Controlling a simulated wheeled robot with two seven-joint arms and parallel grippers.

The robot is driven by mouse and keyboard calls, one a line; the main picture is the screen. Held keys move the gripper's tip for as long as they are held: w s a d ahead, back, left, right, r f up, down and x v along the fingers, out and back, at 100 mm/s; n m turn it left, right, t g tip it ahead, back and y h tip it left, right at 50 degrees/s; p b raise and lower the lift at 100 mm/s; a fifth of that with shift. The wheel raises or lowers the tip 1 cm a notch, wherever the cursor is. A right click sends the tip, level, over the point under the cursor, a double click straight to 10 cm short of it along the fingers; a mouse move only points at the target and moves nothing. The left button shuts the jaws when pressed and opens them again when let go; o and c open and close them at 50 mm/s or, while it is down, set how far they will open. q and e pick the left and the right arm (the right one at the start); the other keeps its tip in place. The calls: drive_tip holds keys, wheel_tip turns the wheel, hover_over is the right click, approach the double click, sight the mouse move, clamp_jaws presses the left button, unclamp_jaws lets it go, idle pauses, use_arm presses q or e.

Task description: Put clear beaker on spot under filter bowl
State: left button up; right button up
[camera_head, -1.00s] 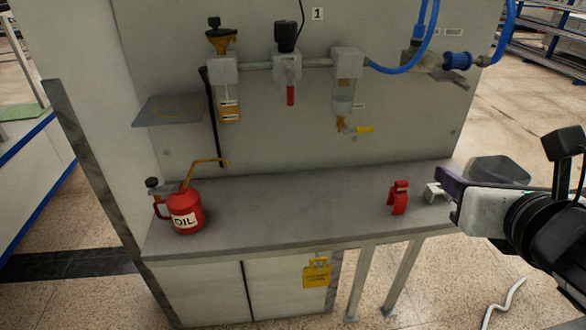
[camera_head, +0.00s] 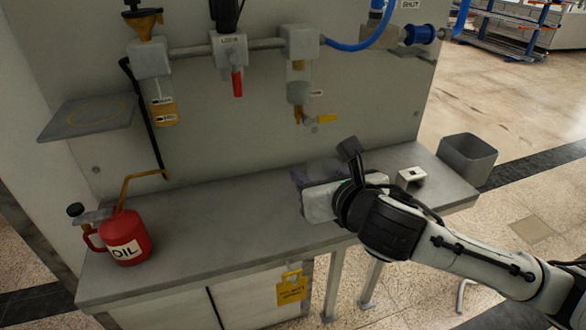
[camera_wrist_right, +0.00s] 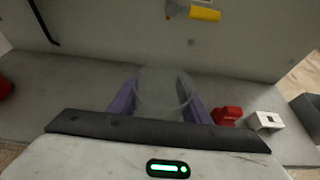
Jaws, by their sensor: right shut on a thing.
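The clear beaker (camera_wrist_right: 162,95) shows in the right wrist view between the purple fingers of my right gripper (camera_wrist_right: 160,103), which is shut on it. In the head view my right gripper (camera_head: 312,174) is low over the bench, below the filter bowl (camera_head: 298,91), and mostly hides the beaker. I cannot tell whether the beaker touches the bench. The bowl hangs on the back panel, with a drain valve and yellow handle (camera_head: 326,118) below it. The handle (camera_wrist_right: 205,14) also shows in the wrist view. No marked spot under the bowl is visible. My left gripper is out of view.
A red oil can (camera_head: 127,240) stands on the bench (camera_head: 220,215) at left. A white bracket (camera_head: 410,176) and a red object (camera_wrist_right: 227,115) are right of the beaker. A grey bin (camera_head: 467,157) is past the bench's right end. The middle-left bench is clear.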

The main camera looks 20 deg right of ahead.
drive_tip(key=w, duration=1.2)
drive_tip(key=shift+w+a, duration=0.25)
drive_tip(key=shift+w, duration=0.15)
wheel_tip(320, 180, down, 2)
drive_tip(key=shift+f, duration=0.25)
wheel_tip(320, 180, down, 4)
drive_tip(key=shift+f, duration=0.15)
drive_tip(key=shift+w+f, duration=0.1)
drive_tip(key=shift+w, duration=0.1)
drive_tip(key=shift+f, duration=0.15)
drive_tip(key=o, duration=1)
drive_tip(key=shift+o, duration=0.2)
